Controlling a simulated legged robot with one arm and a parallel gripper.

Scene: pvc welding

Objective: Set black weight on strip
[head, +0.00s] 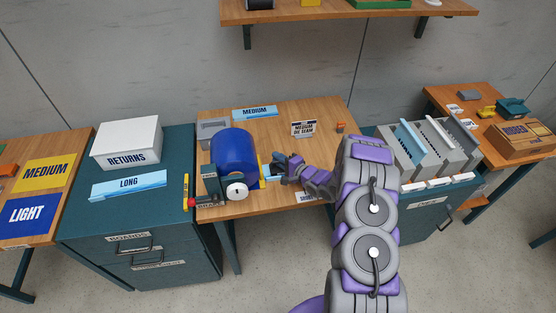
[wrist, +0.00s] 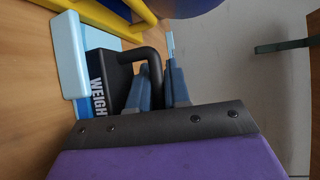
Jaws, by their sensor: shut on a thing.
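The black weight (wrist: 106,76) has white lettering reading "WEIGH" and a dark loop handle. My gripper (wrist: 158,76) is shut on the weight at its handle. A light blue strip (wrist: 68,52) with a raised edge lies beside and partly behind the weight in the wrist view. I cannot tell whether the weight rests on it or hangs just above. In the head view my gripper (head: 277,168) is low over the middle table, right of the blue drum, with light blue strip (head: 264,161) just left of it. The weight is too small to make out clearly there.
The blue drum (head: 233,157) stands close left of my gripper, with yellow frame bars (wrist: 105,18) beside it.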

